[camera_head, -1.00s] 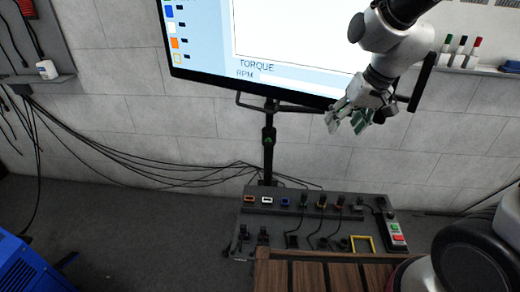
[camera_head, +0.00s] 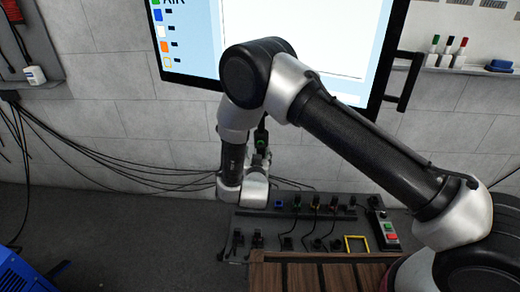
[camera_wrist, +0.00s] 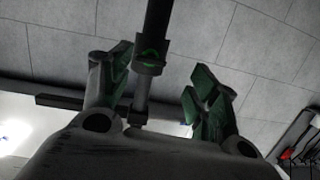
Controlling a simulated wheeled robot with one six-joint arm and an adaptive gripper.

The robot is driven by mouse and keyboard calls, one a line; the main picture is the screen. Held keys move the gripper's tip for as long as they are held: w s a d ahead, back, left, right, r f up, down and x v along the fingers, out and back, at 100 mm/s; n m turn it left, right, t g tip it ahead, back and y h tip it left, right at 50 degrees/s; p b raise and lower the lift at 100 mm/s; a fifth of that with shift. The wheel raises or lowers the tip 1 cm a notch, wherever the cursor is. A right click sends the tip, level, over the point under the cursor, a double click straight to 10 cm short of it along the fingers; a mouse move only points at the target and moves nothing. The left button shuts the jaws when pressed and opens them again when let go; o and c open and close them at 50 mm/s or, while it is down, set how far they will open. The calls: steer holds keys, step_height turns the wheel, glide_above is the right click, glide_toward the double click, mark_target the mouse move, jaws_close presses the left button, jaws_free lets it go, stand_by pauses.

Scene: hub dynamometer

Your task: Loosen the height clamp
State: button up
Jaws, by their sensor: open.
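The height clamp (camera_wrist: 150,62) is a dark collar with a green mark on the screen stand's upright post (camera_wrist: 157,18). In the wrist view it sits between the open fingers of my gripper (camera_wrist: 162,66), with visible gaps on both sides in the picture. How far the clamp lies beyond the fingertips is hard to judge. In the head view the clamp (camera_head: 261,141) shows just right of my forearm, and my wrist covers the lower post. The fingers have green pads and hold nothing.
The large screen (camera_head: 300,40) hangs above the clamp. A console (camera_head: 330,225) with coloured connectors and a yellow frame (camera_head: 356,244) stands below, behind a wooden slatted top (camera_head: 320,275). Cables (camera_head: 100,160) run along the wall on the left.

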mark_target(260, 148)
steer(key=w, duration=0.1)
steer(key=w+t, duration=0.1)
steer(key=w, duration=0.1)
steer(key=w+d+t+h, duration=0.1)
steer(key=w, duration=0.1)
steer(key=shift+w+f, duration=0.25)
steer(key=shift+f, duration=0.15)
jaws_close()
steer(key=c, duration=1.3)
jaws_free()
steer(key=o, duration=1.3)
